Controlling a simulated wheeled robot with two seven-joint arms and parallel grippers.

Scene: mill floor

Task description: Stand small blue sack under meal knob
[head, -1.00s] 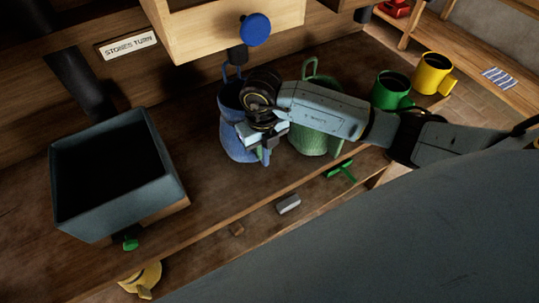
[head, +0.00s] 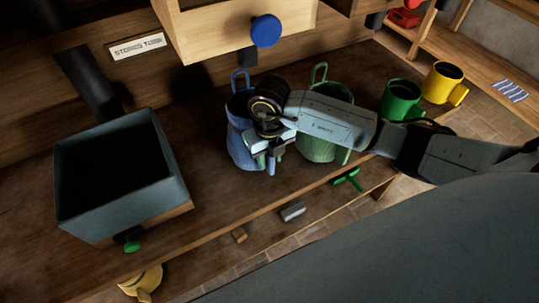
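A blue sack (head: 240,140) with a loop handle stands on the wooden bench, just below a short black spout (head: 247,57). A round blue knob (head: 265,31) is on the front of the wooden box above; I cannot read a label on it. My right gripper (head: 270,160) is at the right side of the blue sack, pointing down, its fingers close against the cloth. The wrist hides part of the sack, and I cannot tell whether the fingers grip it. My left gripper is out of view.
A green sack (head: 317,148) stands just right, partly behind my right arm. Green (head: 401,98) and yellow (head: 443,82) mugs stand further right. A dark open bin (head: 182,190) is at left, with a green knob (head: 132,246). Bare bench lies between bin and blue sack.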

